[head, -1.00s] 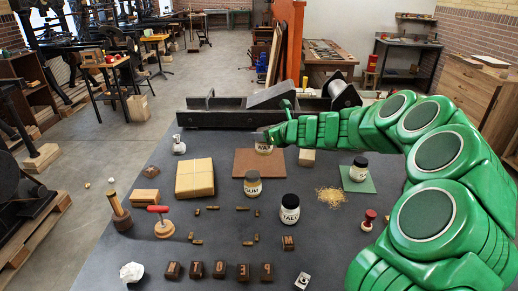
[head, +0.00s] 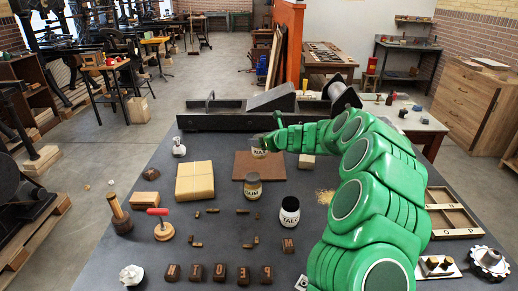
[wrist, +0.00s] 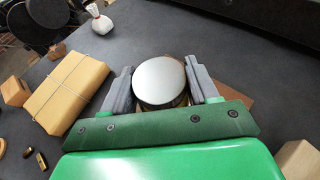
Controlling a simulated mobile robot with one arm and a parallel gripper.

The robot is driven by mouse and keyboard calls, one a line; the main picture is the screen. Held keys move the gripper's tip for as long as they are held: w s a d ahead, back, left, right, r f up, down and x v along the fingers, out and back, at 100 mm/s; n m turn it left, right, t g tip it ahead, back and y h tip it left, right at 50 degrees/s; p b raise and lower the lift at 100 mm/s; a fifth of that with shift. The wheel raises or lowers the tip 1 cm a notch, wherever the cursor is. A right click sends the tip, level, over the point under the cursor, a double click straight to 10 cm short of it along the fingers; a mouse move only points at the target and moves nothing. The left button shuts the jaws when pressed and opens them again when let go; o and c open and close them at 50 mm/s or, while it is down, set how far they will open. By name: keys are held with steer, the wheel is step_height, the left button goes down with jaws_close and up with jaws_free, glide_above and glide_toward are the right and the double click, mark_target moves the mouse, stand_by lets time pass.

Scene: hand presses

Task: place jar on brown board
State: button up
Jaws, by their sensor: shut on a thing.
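A clear jar labelled WAX (head: 258,153) is held in my gripper (head: 263,141) at the far part of the brown board (head: 258,172). In the wrist view its round, silvery lid (wrist: 160,78) sits between the two grey fingers of my gripper (wrist: 159,76), which are closed on its sides. A little of the brown board shows beside the fingers there. Whether the jar's base touches the board cannot be told. The jar's lower part is hidden in the wrist view.
A GUM jar (head: 252,187) stands just in front of the board and a TALC jar (head: 289,212) further right. A wrapped paper block (head: 194,181) lies to the left, and a small wooden block (head: 307,161) to the right. A dark press bed (head: 235,115) lies behind.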

steer(key=shift+w+a+f, duration=0.1)
steer(key=shift+w+f, duration=0.6)
steer(key=shift+f, duration=1.6)
steer(key=shift+w+f, duration=0.1)
steer(key=shift+f, duration=0.05)
steer(key=o, duration=1.2)
steer(key=shift+s+d+r, duration=0.25)
steer(key=shift+s+r, duration=0.05)
steer(key=shift+r, duration=0.05)
steer(key=shift+v, duration=5.55)
steer(key=shift+s, duration=0.1)
